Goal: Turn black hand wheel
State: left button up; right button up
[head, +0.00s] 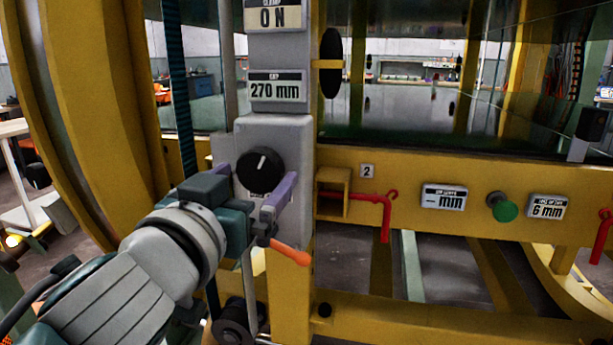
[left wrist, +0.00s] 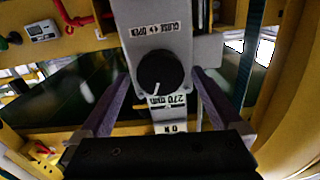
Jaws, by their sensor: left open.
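A round black hand wheel (head: 260,170) with a white pointer line sits on the front of a grey control box (head: 295,140). It also shows in the left wrist view (left wrist: 160,75), below a "CLOSE / OPEN" label. My left gripper (head: 251,186) is open in front of the wheel. Its two purple fingers stand on either side of the wheel, with gaps visible in the left wrist view (left wrist: 160,92). I cannot tell how far the fingertips reach along the wheel's depth. My right gripper is not in view.
A "270 mm" display (head: 278,90) is above the wheel. To the right, a red crank handle (head: 385,215) and a green button (head: 505,208) stick out from the yellow beam (head: 440,165). An orange handle (head: 290,252) is just below my gripper. A yellow frame rises at left.

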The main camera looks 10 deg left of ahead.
pick_arm(q)
jog(key=shift+w, duration=0.7)
jog(key=c, duration=1.3)
